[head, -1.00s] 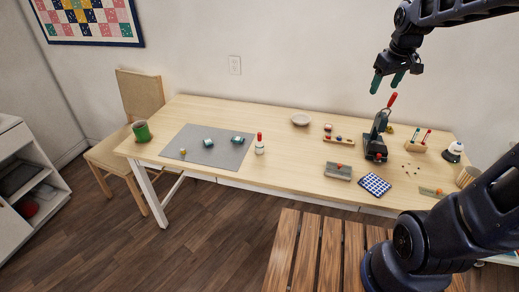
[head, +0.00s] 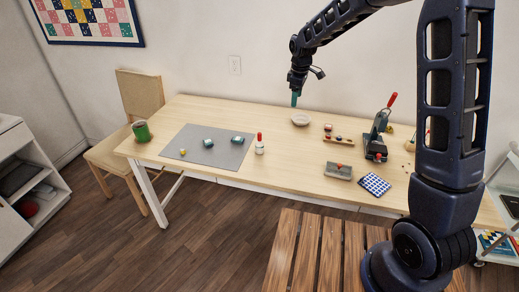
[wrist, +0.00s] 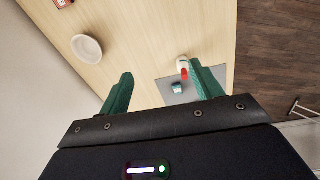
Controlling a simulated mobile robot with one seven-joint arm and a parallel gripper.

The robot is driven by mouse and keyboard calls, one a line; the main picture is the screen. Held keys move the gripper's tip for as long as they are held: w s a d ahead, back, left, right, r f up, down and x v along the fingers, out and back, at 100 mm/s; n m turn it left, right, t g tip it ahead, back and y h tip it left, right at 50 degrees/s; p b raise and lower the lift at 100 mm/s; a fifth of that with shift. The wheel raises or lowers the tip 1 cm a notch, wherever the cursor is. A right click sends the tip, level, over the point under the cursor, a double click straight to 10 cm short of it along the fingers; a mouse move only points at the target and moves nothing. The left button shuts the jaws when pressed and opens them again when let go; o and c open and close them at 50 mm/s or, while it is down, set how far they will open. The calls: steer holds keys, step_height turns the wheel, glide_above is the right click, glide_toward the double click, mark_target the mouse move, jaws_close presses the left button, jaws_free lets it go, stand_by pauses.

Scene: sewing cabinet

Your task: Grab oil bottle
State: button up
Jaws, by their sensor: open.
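A small white bottle with a red tip (head: 260,145), which looks like the oil bottle, stands upright on the table just right of the grey mat (head: 222,155). In the wrist view the bottle (wrist: 183,66) shows beyond the jaws, nearer the right finger, which stands close to it in the picture. My gripper (head: 295,98) is in the air above the back of the table, up and to the right of the bottle. Its green fingers (wrist: 160,95) are apart with nothing between them.
A pale dish (head: 300,119) sits below my gripper on the table. A black press with a red handle (head: 378,138), a grey tray (head: 338,171) and a blue checked cloth (head: 374,184) lie to the right. Teal spools and a small yellow item are on the mat. A green mug-like thing (head: 142,131) stands at the left end.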

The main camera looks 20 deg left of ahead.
steer(key=a+f+n, duration=0.1)
steer(key=a+f, duration=0.3)
steer(key=a, duration=0.1)
steer(key=s+a+f+n, duration=0.1)
steer(key=a+f+n, duration=0.1)
steer(key=a+f, duration=0.3)
steer(key=a+f+n+g, duration=0.1)
steer(key=a+f+n, duration=0.1)
steer(key=a+f, duration=0.3)
steer(key=shift+s+a+f, duration=0.25)
steer(key=shift+a, duration=0.05)
glide_above(260, 140)
steer(key=a, duration=0.1)
steer(key=f, duration=0.4)
steer(key=shift+w+f, duration=0.3)
steer(key=shift+w, duration=0.05)
steer(key=shift+w+d+f, duration=0.1)
steer(key=shift+d+f, duration=0.05)
steer(key=shift+f, duration=1.45)
steer(key=shift+d+f, duration=0.1)
steer(key=shift+f, duration=1.45)
steer(key=c, duration=1.1)
steer(key=shift+r, duration=0.15)
